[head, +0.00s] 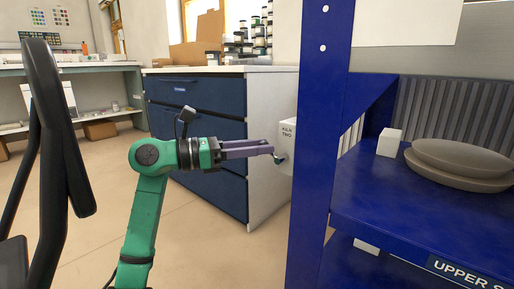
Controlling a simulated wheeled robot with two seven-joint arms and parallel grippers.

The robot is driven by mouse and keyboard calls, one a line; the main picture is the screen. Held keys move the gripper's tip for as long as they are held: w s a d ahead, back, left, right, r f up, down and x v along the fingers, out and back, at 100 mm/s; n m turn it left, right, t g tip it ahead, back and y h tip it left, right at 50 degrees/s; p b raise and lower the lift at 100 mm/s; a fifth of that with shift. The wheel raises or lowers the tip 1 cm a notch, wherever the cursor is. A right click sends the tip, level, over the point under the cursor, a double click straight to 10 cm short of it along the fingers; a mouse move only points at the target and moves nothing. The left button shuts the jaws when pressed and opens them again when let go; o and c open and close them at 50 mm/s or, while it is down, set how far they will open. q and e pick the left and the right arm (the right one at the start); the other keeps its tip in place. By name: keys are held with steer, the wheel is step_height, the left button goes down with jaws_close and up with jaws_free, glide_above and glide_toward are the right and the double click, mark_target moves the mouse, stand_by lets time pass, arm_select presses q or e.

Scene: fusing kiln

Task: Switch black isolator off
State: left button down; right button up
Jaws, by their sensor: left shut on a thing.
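A pale box (287,141) marked "KILN TWO" shows at the side of the white cabinet end, partly hidden by the blue upright. A small dark handle (281,159) sticks out at the box's front, at my fingertips. My left gripper (272,151) reaches in from the left at the height of the box, its purple fingers shut on this handle. The fingers cover part of the handle, so its exact angle is hard to tell. The right gripper is not in view.
A blue rack upright (322,130) stands just right of my left gripper. Its shelf (365,205) holds grey round dishes (462,158) and a small white block (389,142). Blue drawers (200,105) stand behind my arm. A black frame (45,130) is close at left. Open floor lies between.

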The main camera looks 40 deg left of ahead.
arm_select(q)
steer(key=shift+d+r+m+g+y+p, duration=0.25)
steer(key=shift+r+m+g+y+p, duration=0.2)
steer(key=shift+m, duration=0.35)
steer(key=shift+d+m+g, duration=0.15)
steer(key=shift+m+g, duration=0.1)
steer(key=shift+m, duration=0.15)
steer(key=c, duration=0.5)
jaws_free()
steer(key=p+v, duration=0.2)
steer(key=v, duration=0.5)
steer(key=shift+s, duration=0.25)
